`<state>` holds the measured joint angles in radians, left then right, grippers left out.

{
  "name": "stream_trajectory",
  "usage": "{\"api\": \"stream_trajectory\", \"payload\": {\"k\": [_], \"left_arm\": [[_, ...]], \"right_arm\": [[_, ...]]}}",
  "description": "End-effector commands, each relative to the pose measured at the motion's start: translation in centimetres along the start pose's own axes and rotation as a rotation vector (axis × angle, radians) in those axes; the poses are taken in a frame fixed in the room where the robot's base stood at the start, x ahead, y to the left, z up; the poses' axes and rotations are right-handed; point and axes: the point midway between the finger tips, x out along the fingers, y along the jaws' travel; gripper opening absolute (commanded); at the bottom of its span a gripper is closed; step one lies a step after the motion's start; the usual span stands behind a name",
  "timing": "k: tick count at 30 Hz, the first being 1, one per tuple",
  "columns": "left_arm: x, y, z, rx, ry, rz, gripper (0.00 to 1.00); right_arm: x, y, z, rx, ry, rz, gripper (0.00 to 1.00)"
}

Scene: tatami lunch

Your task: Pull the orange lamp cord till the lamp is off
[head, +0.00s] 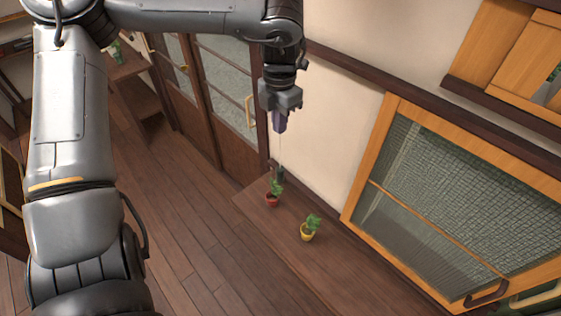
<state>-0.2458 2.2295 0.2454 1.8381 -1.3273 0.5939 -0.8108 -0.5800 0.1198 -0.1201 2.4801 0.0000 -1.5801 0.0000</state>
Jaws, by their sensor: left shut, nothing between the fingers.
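No orange lamp shows in the head view. My left gripper (280,127) hangs at the end of its arm in the upper middle, fingers pointing down in front of the cream wall. It is shut with nothing between its fingers. A thin pale line (281,153) shows just below the fingertips and runs down to a small dark thing (280,172). I cannot tell whether this line is the lamp cord. My right gripper is out of view.
A wooden ledge (340,265) below the gripper holds a plant in a red pot (272,201) and one in a yellow pot (307,236). An orange-framed window (361,203) stands at right, sliding doors (222,92) behind. The plank floor (170,210) is clear.

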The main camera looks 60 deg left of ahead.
Motion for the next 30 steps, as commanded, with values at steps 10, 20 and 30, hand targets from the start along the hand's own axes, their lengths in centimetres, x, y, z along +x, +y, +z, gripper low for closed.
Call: {"api": "stream_trajectory", "payload": {"k": [10,20,30], "left_arm": [[0.0,0.0,0.0,0.000,-0.004,-0.003,0.00],[2.1,0.0,0.0,0.001,0.000,-0.006,0.00],[8.3,0.0,-0.1,-0.001,0.003,-0.005,0.00]], "right_arm": [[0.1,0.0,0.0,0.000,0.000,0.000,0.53],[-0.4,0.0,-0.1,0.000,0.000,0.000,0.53],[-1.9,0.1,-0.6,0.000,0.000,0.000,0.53]]}}
